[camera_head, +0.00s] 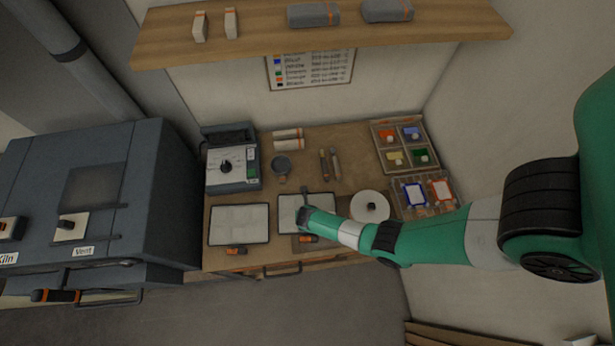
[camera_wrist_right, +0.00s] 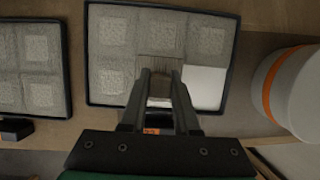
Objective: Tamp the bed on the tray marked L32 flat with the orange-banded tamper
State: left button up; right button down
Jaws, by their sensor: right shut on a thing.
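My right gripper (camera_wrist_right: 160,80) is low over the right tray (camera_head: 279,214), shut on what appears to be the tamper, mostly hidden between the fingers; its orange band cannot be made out. In the right wrist view, this tray's bed (camera_wrist_right: 205,38) is grey and granular, with square marks in several cells. A second tray (camera_head: 240,224) lies to the left, also with square marks. The tray markings are not readable. My left gripper is out of view.
A white round container with an orange band (camera_wrist_right: 300,92) stands just right of the tray. Two slim tools (camera_head: 330,164), a dark cup (camera_head: 282,164) and a control box (camera_head: 231,166) are behind. Colour bins (camera_head: 404,144) stand back right; the kiln (camera_head: 90,195) is left.

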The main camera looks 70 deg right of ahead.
notch_tip(320, 180, up, 2)
jog(key=shift+r+p, duration=0.1)
jog(key=shift+p, duration=1.15)
jog(key=shift+w, duration=0.15)
jog(key=w+b, duration=0.1)
jog(key=w+a+b, duration=0.1)
jog(key=w, duration=0.1)
jog(key=w+a+b, duration=0.1)
jog(key=shift+w+f, duration=0.2)
jog(key=shift+w+a, duration=0.1)
jog(key=shift+w, duration=0.25)
jog(key=shift+w+r, duration=0.15)
jog(key=shift+w, duration=0.05)
